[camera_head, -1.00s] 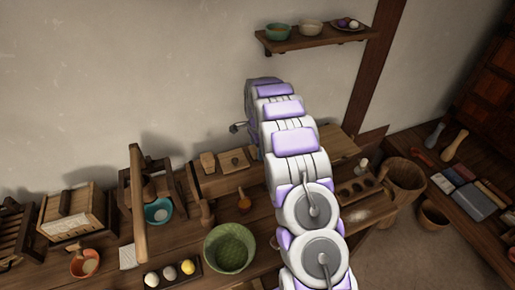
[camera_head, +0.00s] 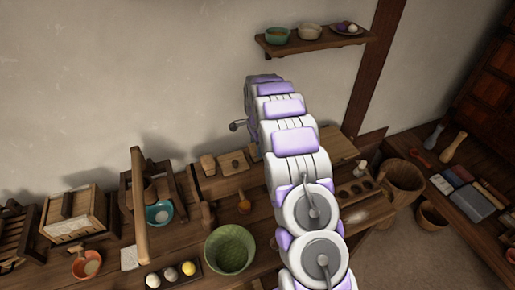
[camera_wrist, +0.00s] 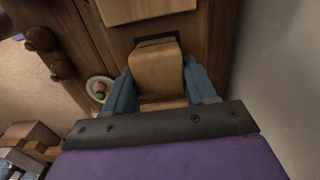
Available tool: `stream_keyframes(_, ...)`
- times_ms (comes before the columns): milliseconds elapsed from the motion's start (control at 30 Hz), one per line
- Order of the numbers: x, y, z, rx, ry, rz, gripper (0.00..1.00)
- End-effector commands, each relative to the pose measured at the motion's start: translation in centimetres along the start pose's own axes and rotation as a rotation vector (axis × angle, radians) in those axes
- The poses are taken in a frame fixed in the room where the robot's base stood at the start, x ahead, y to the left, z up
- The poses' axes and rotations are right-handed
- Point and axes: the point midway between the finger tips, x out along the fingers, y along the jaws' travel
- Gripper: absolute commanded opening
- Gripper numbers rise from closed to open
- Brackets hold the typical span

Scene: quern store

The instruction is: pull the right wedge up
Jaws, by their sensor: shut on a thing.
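In the wrist view, my gripper (camera_wrist: 162,88) has its two blue fingers on either side of a light-brown wooden wedge (camera_wrist: 156,72) and is shut on it. A dark slot edge shows at the wedge's far end, in a brown wooden beam (camera_wrist: 115,40). I cannot tell how far the wedge sits in the slot. In the head view, my arm hides the gripper and this wedge. A small wooden block, perhaps the other wedge (camera_head: 208,164), stands on the bench left of my arm, beside a flat square wooden piece (camera_head: 234,162).
A green bowl (camera_head: 230,249), a wooden press frame (camera_head: 140,205) and a tray of balls (camera_head: 172,276) stand on the bench (camera_head: 262,222) left of my arm. A shelf (camera_head: 310,43) hangs above. A wooden bucket (camera_head: 403,180) stands at the right.

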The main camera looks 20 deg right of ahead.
Motion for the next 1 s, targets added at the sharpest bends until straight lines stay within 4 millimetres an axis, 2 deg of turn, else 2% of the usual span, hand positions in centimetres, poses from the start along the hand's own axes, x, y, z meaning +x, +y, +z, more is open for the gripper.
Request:
stream_keyframes(33, -1.1, -0.2, 0.0, -0.001, 0.001, -0.009, 0.01)
stream_keyframes(300, -1.3, -0.2, 0.0, 0.0, 0.002, -0.014, 0.01)
stream_keyframes(333, -1.3, -0.2, 0.0, 0.0, 0.002, -0.014, 0.57)
stream_keyframes(533, -1.1, -0.2, 0.0, 0.0, 0.001, -0.009, 0.76)
stream_keyframes(833, -1.2, -0.1, 0.0, 0.0, 0.001, -0.005, 0.77)
stream_keyframes(1000, -3.2, -0.1, 0.0, 0.0, 0.001, -0.005, 0.77)
